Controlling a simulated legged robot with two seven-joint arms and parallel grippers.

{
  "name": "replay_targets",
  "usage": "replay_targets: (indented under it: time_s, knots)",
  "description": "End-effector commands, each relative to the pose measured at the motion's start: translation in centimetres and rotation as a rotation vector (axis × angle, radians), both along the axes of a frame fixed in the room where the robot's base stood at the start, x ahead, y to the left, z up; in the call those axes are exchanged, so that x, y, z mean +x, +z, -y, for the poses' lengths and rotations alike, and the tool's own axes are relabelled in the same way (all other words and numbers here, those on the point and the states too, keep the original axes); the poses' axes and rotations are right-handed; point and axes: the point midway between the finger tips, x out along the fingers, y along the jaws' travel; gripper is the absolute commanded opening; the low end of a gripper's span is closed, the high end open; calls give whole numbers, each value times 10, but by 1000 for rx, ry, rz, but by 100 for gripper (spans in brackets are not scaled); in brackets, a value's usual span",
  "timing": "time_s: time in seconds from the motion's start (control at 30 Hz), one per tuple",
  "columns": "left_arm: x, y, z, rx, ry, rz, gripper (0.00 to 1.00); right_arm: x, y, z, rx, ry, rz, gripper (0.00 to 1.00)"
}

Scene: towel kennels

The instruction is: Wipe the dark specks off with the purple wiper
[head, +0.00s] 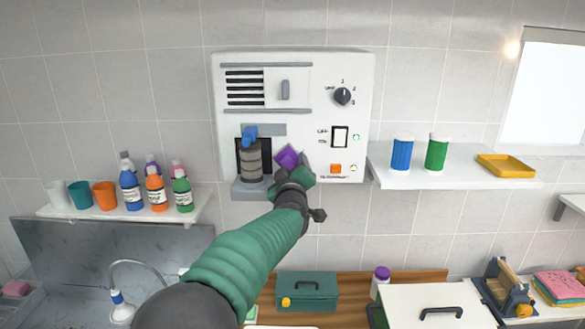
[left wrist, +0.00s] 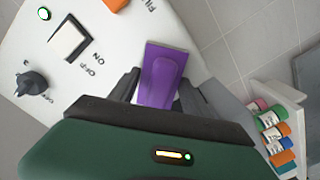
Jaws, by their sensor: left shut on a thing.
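The purple wiper (head: 287,156) is a small flat pad held in front of the lower middle of the white wall panel (head: 300,92). My left gripper (head: 295,172) is shut on it. In the left wrist view the wiper (left wrist: 160,72) sits between the two dark fingers, its flat face with a raised grip towards me. I cannot tell whether it touches the panel. I make out no dark specks on the visible panel; the part behind the wiper and gripper is hidden. My right gripper is not in view.
A grey canister (head: 251,160) with a blue top stands in the panel's recess, just left of the wiper. A dial (head: 343,96), a rocker switch (head: 339,137) and an orange button (head: 336,169) are to the right. Shelves with bottles (head: 129,188) and cups (head: 401,154) flank the panel.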

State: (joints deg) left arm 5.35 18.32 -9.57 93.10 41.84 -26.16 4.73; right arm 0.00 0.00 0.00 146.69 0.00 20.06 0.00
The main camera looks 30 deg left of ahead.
Motion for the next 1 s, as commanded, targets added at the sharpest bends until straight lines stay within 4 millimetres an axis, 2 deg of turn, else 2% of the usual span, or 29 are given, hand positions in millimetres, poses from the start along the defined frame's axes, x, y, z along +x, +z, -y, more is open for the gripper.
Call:
replay_targets:
  time_s: [0.37, 0.47, 0.7, 0.9, 1.0]
  knots:
    - [2, -29, -2, 0, 1, 2, 23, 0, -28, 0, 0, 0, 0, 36]
    - [2, -25, -2, -1, 1, 3, 23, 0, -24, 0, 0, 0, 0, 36]
    - [4, 1, -3, 2, 1, 2, 23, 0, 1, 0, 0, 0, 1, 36]
    - [6, 6, -4, 1, 1, 1, 23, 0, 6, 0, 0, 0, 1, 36]
    - [6, 15, -3, 1, 1, 3, 23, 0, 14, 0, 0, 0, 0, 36]
